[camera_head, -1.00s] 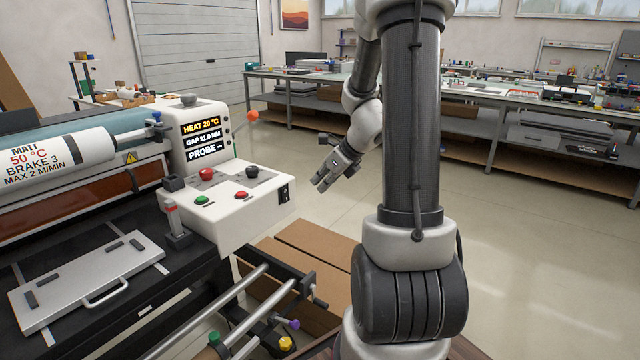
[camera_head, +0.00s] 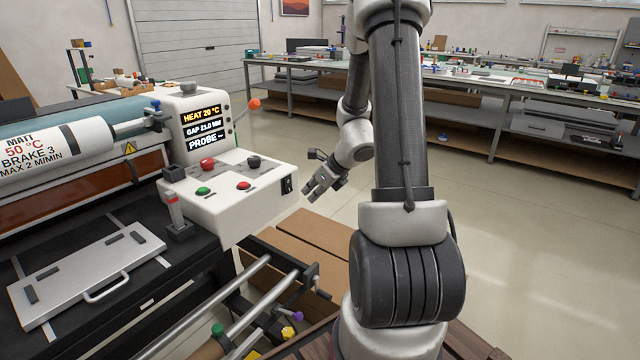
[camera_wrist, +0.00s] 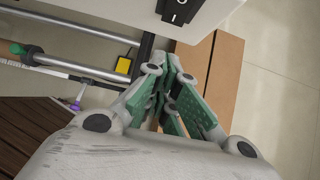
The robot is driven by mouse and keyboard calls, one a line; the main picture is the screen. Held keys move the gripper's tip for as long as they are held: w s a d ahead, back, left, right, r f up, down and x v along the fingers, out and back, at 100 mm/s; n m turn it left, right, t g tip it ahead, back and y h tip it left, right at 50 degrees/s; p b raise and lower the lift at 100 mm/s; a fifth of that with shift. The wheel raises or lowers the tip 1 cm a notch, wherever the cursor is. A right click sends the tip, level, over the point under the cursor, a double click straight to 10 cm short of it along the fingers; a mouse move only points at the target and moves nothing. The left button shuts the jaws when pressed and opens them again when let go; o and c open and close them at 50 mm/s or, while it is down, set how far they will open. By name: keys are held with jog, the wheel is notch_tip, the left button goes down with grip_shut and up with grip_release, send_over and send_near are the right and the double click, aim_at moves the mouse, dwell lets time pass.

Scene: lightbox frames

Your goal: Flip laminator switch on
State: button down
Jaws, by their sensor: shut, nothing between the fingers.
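The laminator (camera_head: 232,212) stands at the left, with a white control box that carries red, green and black controls. A black rocker switch (camera_head: 287,186) sits on the right end face of that box. It also shows at the top of the wrist view (camera_wrist: 178,10), beyond my fingertips. My gripper (camera_head: 311,195) is just right of the switch in the head view, apart from the box. In the wrist view my gripper (camera_wrist: 168,62) has its green-padded fingers together with nothing held. Which way the rocker is tipped is too small to tell.
Cardboard boxes (camera_head: 315,235) lie low beneath the control box. Metal rollers (camera_head: 250,285) with coloured knobs stick out at the front. A display (camera_head: 201,128) reads heat 20 °C. Open floor (camera_head: 540,250) lies to the right, with workbenches behind.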

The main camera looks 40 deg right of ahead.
aim_at(289, 185)
jog(key=shift+w+a+f, duration=0.25)
jog(key=shift+w+f, duration=0.05)
jog(key=shift+w, duration=0.5)
jog(key=shift+w+a+f, duration=0.3)
jog(key=shift+w, duration=0.45)
jog(key=shift+w+a+f, duration=0.25)
jog(key=shift+w+f, duration=0.05)
jog(key=shift+w, duration=0.5)
jog(key=shift+w+a+f, duration=0.15)
jog(key=shift+w, duration=0.15)
